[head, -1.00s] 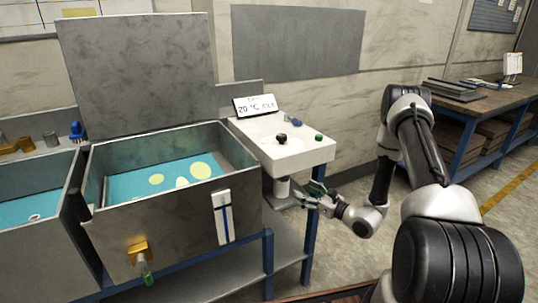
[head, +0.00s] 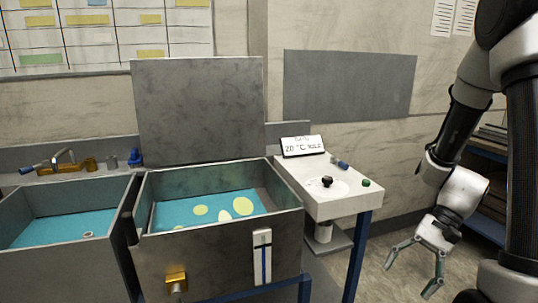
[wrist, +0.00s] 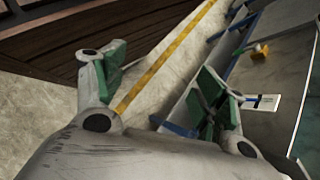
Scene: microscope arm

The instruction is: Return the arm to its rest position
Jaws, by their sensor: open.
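My arm comes in from the right side of the head view. My gripper (head: 410,278) hangs at its end, low on the right, with its two fingers spread and nothing between them. It points down towards the floor, to the right of the white-topped stand and apart from it. In the wrist view my gripper (wrist: 155,80) shows its green-padded fingers wide apart, with bare floor and a yellow line between them. The rest position itself is not marked in any view.
A steel tank (head: 210,255) with blue liquid and yellow discs stands at centre left, beside another tank (head: 70,240). A white-topped stand (head: 330,190) with a small display (head: 302,146) is right of it. Floor (head: 370,270) right of the stand is clear.

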